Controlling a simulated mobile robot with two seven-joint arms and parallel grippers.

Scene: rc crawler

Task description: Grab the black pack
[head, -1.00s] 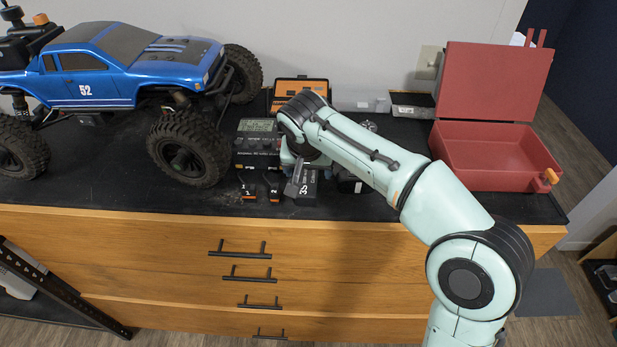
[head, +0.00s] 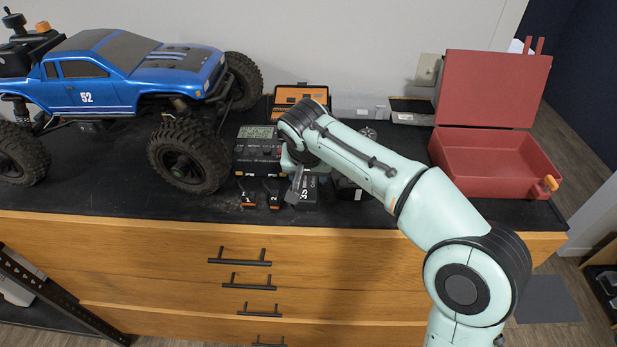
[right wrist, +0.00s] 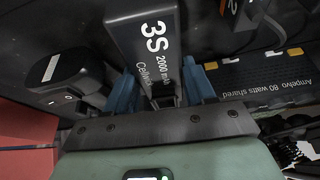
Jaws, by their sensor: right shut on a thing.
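The black pack (head: 307,194), marked 3S, is on the dark worktop near its front edge, partly hidden by my right arm in the head view. My right gripper (head: 298,178) is at the pack, its jaws mostly hidden there. In the right wrist view the pack (right wrist: 143,32) shows white lettering "3S 2000 mAh". The blue fingers of my right gripper (right wrist: 160,88) are shut on its near end, one on each side. Whether the pack touches the worktop cannot be told. My left gripper is not in view.
A charger (head: 259,152) stands close behind the pack, with two small orange-tipped items (head: 260,197) to its left. A dark block (head: 350,190) is just to the right. The blue crawler (head: 130,80) is at left, an open red box (head: 495,165) at right.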

